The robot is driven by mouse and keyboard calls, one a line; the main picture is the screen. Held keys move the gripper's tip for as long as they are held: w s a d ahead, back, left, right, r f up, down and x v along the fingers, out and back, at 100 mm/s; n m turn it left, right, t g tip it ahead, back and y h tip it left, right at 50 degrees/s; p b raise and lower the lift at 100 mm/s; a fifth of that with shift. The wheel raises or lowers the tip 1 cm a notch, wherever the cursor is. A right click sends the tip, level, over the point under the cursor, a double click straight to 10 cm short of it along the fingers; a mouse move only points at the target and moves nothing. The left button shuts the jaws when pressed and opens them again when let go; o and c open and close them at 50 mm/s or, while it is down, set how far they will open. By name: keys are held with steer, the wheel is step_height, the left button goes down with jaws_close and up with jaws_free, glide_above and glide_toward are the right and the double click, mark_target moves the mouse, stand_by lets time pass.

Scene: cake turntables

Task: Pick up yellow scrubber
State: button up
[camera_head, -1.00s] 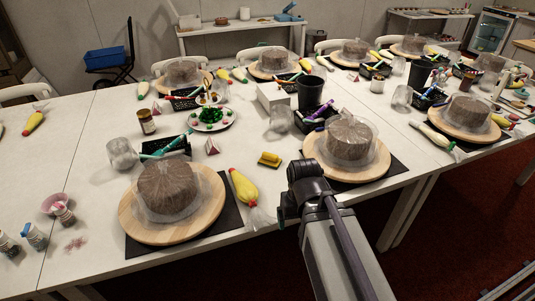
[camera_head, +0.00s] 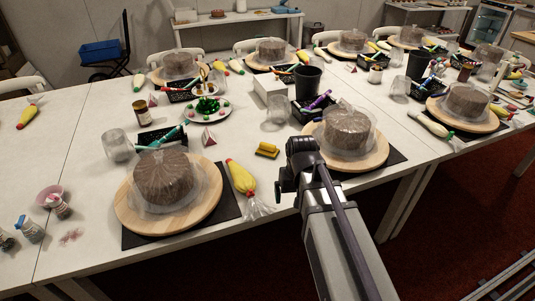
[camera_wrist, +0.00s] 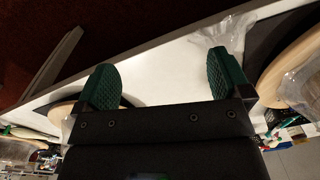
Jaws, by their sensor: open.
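The yellow scrubber (camera_head: 267,150) is a small yellow block with a dark layer, lying on the white table in the head view. It sits between the two nearest caked turntables. My gripper (camera_head: 285,182) is to the right of it and nearer the front edge, apart from it. In the wrist view my gripper (camera_wrist: 163,82) has its two green ridged fingers spread wide, with only bare table between them. The scrubber does not show in the wrist view.
A yellow piping bag (camera_head: 240,176) lies left of my gripper. Wrapped cakes on wooden turntables stand at left (camera_head: 222,196) and right (camera_head: 376,153). A white box (camera_head: 271,92), a black cup (camera_head: 307,88) and a clear jar (camera_head: 276,108) stand behind the scrubber. The table's front edge runs below my gripper.

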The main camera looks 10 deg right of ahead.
steer(key=w+d+f+m+t+y+b, duration=0.15)
steer(key=w+m, duration=0.35)
steer(key=w, duration=0.8)
steer(key=w+d+f+m+g+b, duration=0.15)
steer(key=w+m, duration=0.35)
steer(key=w, duration=0.8)
steer(key=m+t+y, duration=0.2)
steer(key=m, duration=1)
glide_toward(268, 144)
steer(key=shift+x, duration=0.8)
steer(key=shift+s+a+r+m, duration=0.1)
steer(key=shift+s+r+m, duration=0.1)
steer(key=shift+m, duration=0.9)
steer(key=b+x, duration=1)
steer(key=x, duration=0.1)
steer(key=shift+w+f, duration=0.15)
steer(key=shift+f, duration=0.05)
steer(key=shift+r, duration=0.25)
steer(key=c, duration=1.1)
steer(key=shift+r, duration=0.1)
